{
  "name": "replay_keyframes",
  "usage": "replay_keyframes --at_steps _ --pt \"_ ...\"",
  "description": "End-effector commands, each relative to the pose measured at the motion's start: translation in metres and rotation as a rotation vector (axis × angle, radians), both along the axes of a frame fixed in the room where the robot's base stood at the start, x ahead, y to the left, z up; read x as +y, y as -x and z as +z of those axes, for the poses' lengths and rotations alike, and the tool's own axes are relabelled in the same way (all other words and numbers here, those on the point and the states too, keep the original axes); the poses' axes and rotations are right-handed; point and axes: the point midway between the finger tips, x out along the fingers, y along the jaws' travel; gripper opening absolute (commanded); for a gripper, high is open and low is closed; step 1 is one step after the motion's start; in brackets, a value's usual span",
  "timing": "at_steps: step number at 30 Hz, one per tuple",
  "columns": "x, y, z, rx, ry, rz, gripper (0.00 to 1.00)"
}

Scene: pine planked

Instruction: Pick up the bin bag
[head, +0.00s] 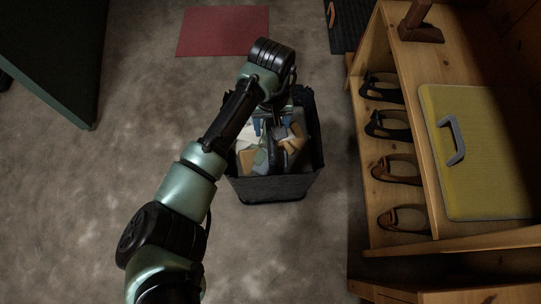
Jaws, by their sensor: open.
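A dark, open-topped bin or bag (272,190) stands on the floor in the middle of the head view. It is filled with mixed litter (262,157) in white, tan, blue and grey-green. I cannot tell the bag apart from a bin around it. My gripper (277,128) points down over the litter, inside the outline of the opening, and is open. My wrist and forearm cover part of the left and far rim. I cannot tell whether the fingertips touch anything.
A pine shoe rack (432,170) stands close on the right, with several shoes (388,124) and a yellow case (478,150) on it. A red mat (222,31) lies behind. A dark panel (60,50) is at upper left. The left floor is clear.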

Motion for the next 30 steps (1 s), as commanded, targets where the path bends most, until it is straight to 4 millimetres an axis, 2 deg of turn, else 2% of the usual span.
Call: replay_keyframes --at_steps 1,10,20,30 --pt "0.001 0.000 -0.009 -0.001 -0.001 0.000 0.62" --pt "0.002 0.001 -0.043 -0.001 -0.001 0.000 0.62" --pt "0.002 0.001 -0.046 -0.001 0.000 0.000 0.62" --pt "0.002 0.001 -0.046 -0.001 0.000 0.000 0.01"
